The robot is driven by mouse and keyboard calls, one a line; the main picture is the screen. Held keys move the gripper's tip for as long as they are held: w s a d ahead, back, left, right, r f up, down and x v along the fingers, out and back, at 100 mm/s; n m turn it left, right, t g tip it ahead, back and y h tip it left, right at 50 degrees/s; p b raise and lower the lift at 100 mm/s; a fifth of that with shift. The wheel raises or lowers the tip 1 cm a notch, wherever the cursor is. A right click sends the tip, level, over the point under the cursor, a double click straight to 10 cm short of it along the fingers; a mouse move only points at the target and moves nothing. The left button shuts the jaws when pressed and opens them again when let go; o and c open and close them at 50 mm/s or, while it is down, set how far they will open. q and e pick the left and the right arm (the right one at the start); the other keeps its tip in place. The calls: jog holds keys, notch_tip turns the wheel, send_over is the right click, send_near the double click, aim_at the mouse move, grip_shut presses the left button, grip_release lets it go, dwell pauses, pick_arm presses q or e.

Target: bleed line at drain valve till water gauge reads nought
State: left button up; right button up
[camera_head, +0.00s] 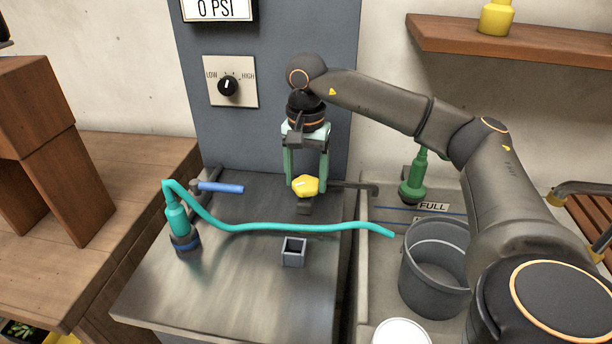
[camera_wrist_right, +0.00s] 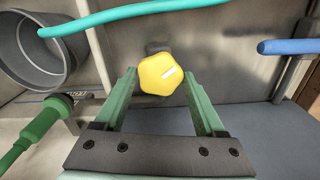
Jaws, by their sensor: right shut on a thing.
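The water gauge (camera_head: 216,10) at the top of the dark blue panel reads "0 PSI"; its upper edge is cut off. The drain valve's yellow knob (camera_head: 305,187), with a white mark, sits on a dark pipe fitting above the metal worktop. My right gripper (camera_head: 306,172) points down from above and is shut on the knob. In the right wrist view the yellow knob (camera_wrist_right: 160,74) lies between the tips of the green fingers (camera_wrist_right: 160,90). My left gripper is in neither view.
A teal hose (camera_head: 290,226) crosses the worktop from a teal nozzle (camera_head: 178,218) toward a grey bucket (camera_head: 435,265). A blue-handled lever (camera_head: 221,187) is left of the knob. A LOW/HIGH dial (camera_head: 229,86) is on the panel. A small grey square cup (camera_head: 293,252) stands in front.

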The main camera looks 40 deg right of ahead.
jog(key=c, duration=0.7)
